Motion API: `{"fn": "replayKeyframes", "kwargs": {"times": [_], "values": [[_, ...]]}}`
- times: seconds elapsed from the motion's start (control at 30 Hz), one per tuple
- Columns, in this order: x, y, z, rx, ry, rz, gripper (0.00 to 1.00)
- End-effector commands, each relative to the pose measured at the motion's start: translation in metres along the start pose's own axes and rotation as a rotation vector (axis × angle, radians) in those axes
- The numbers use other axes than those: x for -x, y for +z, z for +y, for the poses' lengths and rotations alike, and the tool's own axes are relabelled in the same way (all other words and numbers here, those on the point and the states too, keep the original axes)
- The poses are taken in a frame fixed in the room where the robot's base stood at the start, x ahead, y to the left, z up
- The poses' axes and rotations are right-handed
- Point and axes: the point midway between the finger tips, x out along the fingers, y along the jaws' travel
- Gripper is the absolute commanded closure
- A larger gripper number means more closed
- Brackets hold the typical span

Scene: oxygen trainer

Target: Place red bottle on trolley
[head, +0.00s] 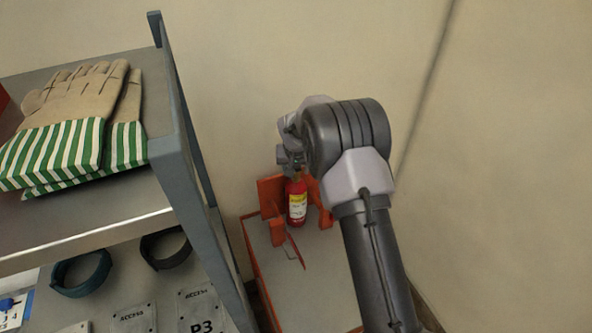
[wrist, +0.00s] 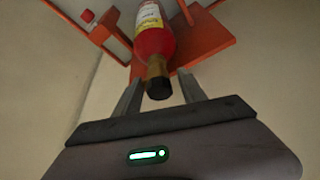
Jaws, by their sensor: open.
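The red bottle (head: 297,205) has a yellow and white label and appears upright between orange brackets at the back of the orange trolley (head: 318,275) with a grey bed. In the wrist view the red bottle (wrist: 154,42) points its dark, brassy neck toward my gripper (wrist: 158,92). The gripper's two fingers are open, one on each side of the neck end, with gaps visible. In the head view my gripper (head: 290,160) is just above the bottle, partly hidden by my arm. Whether the bottle's base touches the bed is hard to tell.
A grey shelf unit (head: 190,130) stands at left, with striped work gloves (head: 75,130) on top. Wristbands (head: 80,275) and access cards (head: 203,307) lie on its lower level. A plain wall is behind the trolley.

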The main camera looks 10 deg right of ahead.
Motion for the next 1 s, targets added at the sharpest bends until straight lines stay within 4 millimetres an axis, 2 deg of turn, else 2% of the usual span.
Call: {"fn": "replayKeyframes", "kwargs": {"times": [0.1, 0.3, 0.47, 0.53, 0.57, 0.63, 0.67, 0.7, 0.73, 0.77, 0.8, 0.87, 0.9, 1.0], "values": [[0.032, -0.001, -0.001, 0.001, -0.001, 0.004, 0.52], [0.080, -0.001, 0.000, 0.001, -0.001, 0.003, 0.52], [0.101, 0.000, 0.000, 0.001, 0.000, 0.001, 0.52], [0.116, 0.001, 0.001, -0.006, -0.004, 0.004, 0.52], [0.129, 0.002, 0.002, -0.013, -0.008, 0.008, 0.52], [0.175, 0.012, 0.008, -0.037, -0.025, 0.016, 0.52], [0.200, 0.021, 0.011, -0.053, -0.036, 0.021, 0.52], [0.235, 0.037, 0.016, -0.075, -0.053, 0.024, 0.52], [0.261, 0.052, 0.020, -0.091, -0.067, 0.028, 0.52], [0.285, 0.069, 0.024, -0.108, -0.082, 0.030, 0.52], [0.315, 0.095, 0.028, -0.129, -0.104, 0.034, 0.52], [0.352, 0.138, 0.034, -0.157, -0.140, 0.041, 0.52], [0.370, 0.168, 0.037, -0.176, -0.163, 0.044, 0.52], [0.395, 0.233, 0.042, -0.208, -0.216, 0.052, 0.52]]}}
